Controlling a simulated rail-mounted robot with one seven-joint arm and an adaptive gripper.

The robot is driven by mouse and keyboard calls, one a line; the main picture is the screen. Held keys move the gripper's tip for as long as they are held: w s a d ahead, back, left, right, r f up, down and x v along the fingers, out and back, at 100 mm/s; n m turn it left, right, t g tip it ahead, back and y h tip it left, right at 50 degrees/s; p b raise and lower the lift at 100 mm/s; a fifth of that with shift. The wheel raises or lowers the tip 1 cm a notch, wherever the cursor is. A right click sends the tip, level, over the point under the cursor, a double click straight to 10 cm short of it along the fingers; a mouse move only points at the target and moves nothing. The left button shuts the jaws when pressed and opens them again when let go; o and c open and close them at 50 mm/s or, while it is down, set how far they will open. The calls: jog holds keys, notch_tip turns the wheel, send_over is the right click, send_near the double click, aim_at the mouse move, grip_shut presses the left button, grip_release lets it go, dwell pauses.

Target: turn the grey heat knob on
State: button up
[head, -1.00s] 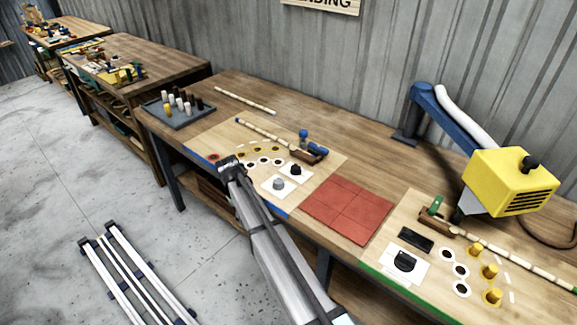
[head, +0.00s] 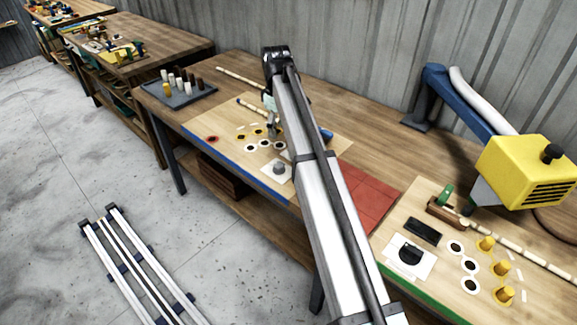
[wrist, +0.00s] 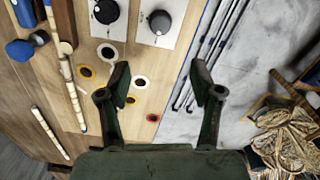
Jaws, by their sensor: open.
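The grey knob (head: 279,168) stands on a white plate (head: 270,173) near the front edge of the left work board. It shows in the wrist view (wrist: 160,21) at the top, beside a black knob (wrist: 106,11); a light pointer mark is on each. In the head view my arm hides the black knob. My gripper (wrist: 160,80) is open and empty, its two fingers spread wide. In the wrist view the grey knob lies beyond the fingertips, not between them. In the head view my gripper (head: 272,134) hangs over the board behind the grey knob, partly hidden.
White-ringed holes (head: 264,145) lie by the grey knob. A tray of pegs (head: 178,90) stands at the back left. Red tiles (head: 372,196), another black knob (head: 410,252) and a yellow machine (head: 522,172) are to the right. Rattan lengths lie on the bench.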

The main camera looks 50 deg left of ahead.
aim_at(279, 164)
notch_tip(279, 164, down, 17)
jog(key=p, duration=0.4)
jog(key=shift+r, duration=0.2)
jog(key=c, duration=1.1)
